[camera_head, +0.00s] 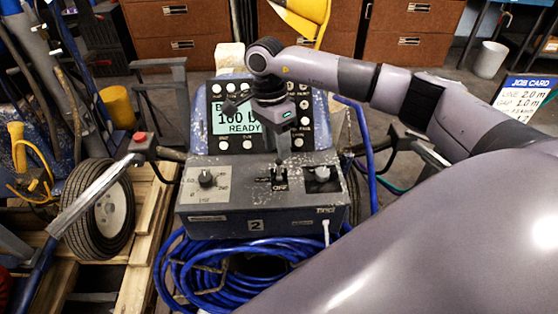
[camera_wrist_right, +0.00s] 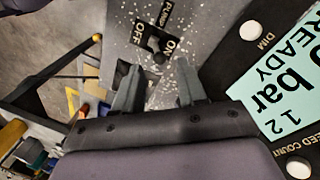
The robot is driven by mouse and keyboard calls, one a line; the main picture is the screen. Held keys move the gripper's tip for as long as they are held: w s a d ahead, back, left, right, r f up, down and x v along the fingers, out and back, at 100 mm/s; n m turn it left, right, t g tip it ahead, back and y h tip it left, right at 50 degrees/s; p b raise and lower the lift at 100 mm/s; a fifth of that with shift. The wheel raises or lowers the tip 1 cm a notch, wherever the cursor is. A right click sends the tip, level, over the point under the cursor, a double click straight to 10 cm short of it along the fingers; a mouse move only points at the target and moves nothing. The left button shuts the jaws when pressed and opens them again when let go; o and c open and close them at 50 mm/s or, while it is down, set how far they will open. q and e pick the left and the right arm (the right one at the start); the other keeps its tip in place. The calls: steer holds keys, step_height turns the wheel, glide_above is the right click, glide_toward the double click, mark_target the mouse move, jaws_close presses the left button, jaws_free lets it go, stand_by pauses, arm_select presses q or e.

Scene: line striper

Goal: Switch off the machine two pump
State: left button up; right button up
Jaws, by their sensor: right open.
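The pump switch (camera_head: 279,176) is a small dark lever on a black plate on top of the grey control box (camera_head: 215,219) marked 2. An OFF label shows at the plate's near edge. In the right wrist view the switch (camera_wrist_right: 157,45) lies ahead of the fingertips, with PUMP, ON and OFF lettering around it. I cannot tell which way the lever is set. My right gripper (camera_head: 281,155) points down just above and behind the switch. In the wrist view its fingers (camera_wrist_right: 158,88) are apart with nothing between them. My left gripper is not in view.
A display panel (camera_head: 242,118) reading READY stands behind the box. Knobs (camera_head: 207,180) sit left and right of the switch. Coiled blue hose (camera_head: 215,270) lies below. A wheel (camera_head: 110,215) and wooden pallet are at left. A job card (camera_head: 526,98) stands at right.

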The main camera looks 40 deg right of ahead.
mark_target(279, 162)
steer(key=f, duration=0.3)
steer(key=s+f, duration=0.1)
steer(key=f, duration=0.1)
